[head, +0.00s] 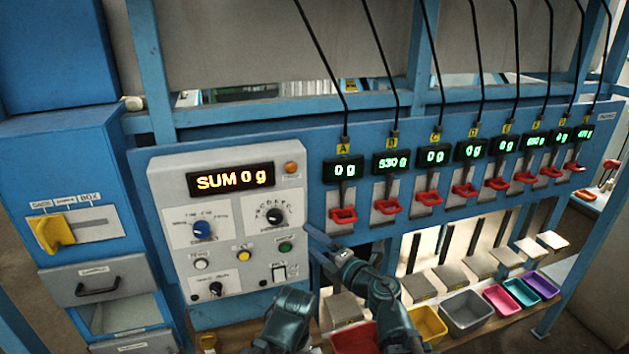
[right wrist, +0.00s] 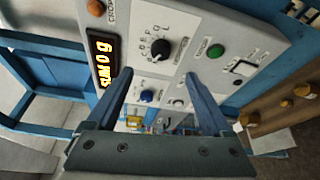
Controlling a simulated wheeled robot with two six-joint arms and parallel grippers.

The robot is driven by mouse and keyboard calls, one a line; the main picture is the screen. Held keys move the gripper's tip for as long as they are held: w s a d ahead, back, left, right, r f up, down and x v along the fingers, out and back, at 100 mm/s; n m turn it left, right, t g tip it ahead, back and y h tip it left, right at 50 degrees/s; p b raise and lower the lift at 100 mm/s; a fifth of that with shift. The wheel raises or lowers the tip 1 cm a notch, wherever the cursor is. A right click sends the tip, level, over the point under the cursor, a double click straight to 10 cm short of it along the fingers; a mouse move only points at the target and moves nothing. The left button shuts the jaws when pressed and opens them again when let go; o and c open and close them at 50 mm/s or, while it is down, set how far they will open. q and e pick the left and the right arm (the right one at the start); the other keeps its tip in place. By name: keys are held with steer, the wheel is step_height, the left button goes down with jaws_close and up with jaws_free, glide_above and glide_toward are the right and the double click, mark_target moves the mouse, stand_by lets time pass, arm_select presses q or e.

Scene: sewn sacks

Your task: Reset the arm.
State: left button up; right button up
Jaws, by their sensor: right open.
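My right gripper (head: 314,243) is in front of the lower right edge of the grey control panel (head: 232,160) in the head view. Its two blue fingers point toward the panel. In the right wrist view the gripper (right wrist: 156,78) is open, with nothing between its fingers. The panel's dark knob (right wrist: 160,50), green button (right wrist: 215,51) and blue knob (right wrist: 146,96) show beyond the fingertips. I cannot tell whether the fingers touch the panel. My left gripper does not show.
The orange display (head: 231,180) reads SUM 0 g. Several red levers (head: 343,215) hang under green displays to the right. Below them are coloured bins, such as a yellow one (head: 427,324) and a grey one (head: 466,313). A blue cabinet with a yellow handle (head: 53,233) stands left.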

steer(key=w+d+f+m+t+h+b, duration=0.45)
steer(key=d+f+m+h+b, duration=0.3)
steer(key=m, duration=0.45)
steer(key=s+d+f+m+g+h+b, duration=0.1)
steer(key=d+f+m+g+h+b, duration=0.1)
steer(key=d+f+m+g+h, duration=0.3)
steer(key=s+d+f+m+h+b, duration=0.1)
steer(key=s+f+m+h+b, duration=0.15)
steer(key=f, duration=0.55)
steer(key=s+a+f+m+g+y+b, duration=0.1)
steer(key=s+f+m+g+b, duration=0.1)
steer(key=s+f+g, duration=0.35)
steer(key=s+a+f+m+g+b, duration=0.2)
steer(key=s+f, duration=0.1)
steer(key=f, duration=0.5)
arm_select(q)
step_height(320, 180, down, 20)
steer(key=b, duration=0.3)
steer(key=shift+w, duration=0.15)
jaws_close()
arm_select(e)
steer(key=s+a+f+g+y, duration=0.1)
steer(key=s+a+f+g, duration=0.1)
steer(key=s, duration=0.4)
steer(key=s+a+f+g, duration=0.2)
steer(key=s+f+g, duration=0.1)
steer(key=s, duration=0.3)
steer(key=shift+a+f+g+y, duration=0.25)
steer(key=shift+f+g+y, duration=0.15)
steer(key=shift+f, duration=0.45)
